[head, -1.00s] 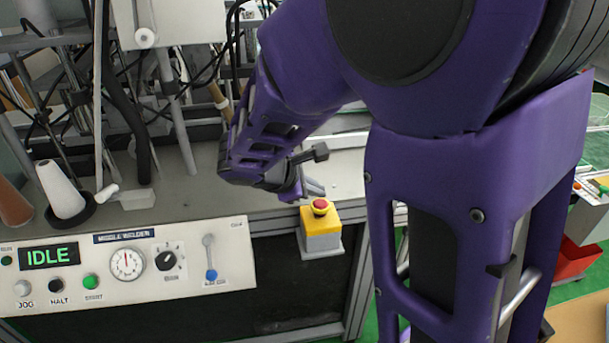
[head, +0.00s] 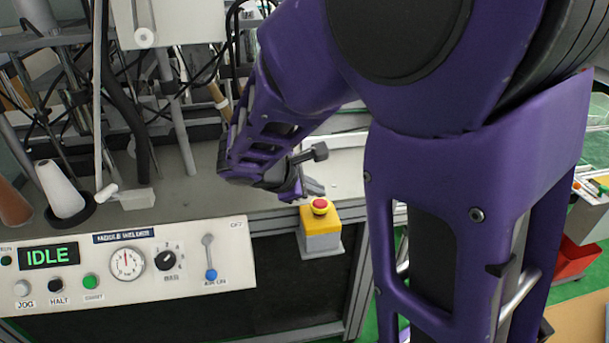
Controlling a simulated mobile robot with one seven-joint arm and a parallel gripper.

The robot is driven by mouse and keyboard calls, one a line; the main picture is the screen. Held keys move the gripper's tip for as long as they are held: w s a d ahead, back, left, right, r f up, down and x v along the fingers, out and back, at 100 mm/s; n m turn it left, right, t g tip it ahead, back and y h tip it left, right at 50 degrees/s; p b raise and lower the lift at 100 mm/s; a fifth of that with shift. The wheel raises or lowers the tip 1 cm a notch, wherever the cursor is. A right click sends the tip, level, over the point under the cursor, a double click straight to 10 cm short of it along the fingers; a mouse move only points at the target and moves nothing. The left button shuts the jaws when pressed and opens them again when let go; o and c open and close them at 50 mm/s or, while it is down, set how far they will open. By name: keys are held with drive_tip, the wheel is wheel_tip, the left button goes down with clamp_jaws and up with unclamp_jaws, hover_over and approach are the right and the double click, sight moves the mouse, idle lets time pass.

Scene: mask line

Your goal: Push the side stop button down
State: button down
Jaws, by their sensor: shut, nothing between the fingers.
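The side stop button (head: 320,206) is a red mushroom cap on a yellow-topped grey box (head: 321,236), fixed at the front edge of the machine bench. My gripper (head: 314,190) is shut and empty. In the head view its fingers appear just behind and above the red cap, over the bench edge. A small gap seems to show between fingertips and cap, but I cannot tell the exact height. The purple wrist hides part of the gripper.
A control panel (head: 128,268) with an IDLE display (head: 48,256), knobs and buttons lies to the left. White cone (head: 60,188) and machine posts stand on the bench (head: 205,185). A red bin (head: 574,262) is at the far right.

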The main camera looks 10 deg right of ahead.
sight(315, 204)
drive_tip(key=shift+f, duration=0.15)
idle(0.4)
drive_tip(key=shift+f, duration=0.3)
drive_tip(key=shift+f, duration=0.35)
idle(0.6)
drive_tip(key=shift+r, duration=0.1)
drive_tip(key=shift+r+p, duration=0.6)
drive_tip(key=shift+r, duration=0.1)
wheel_tip(315, 204, up, 5)
drive_tip(key=p, duration=0.4)
idle(0.4)
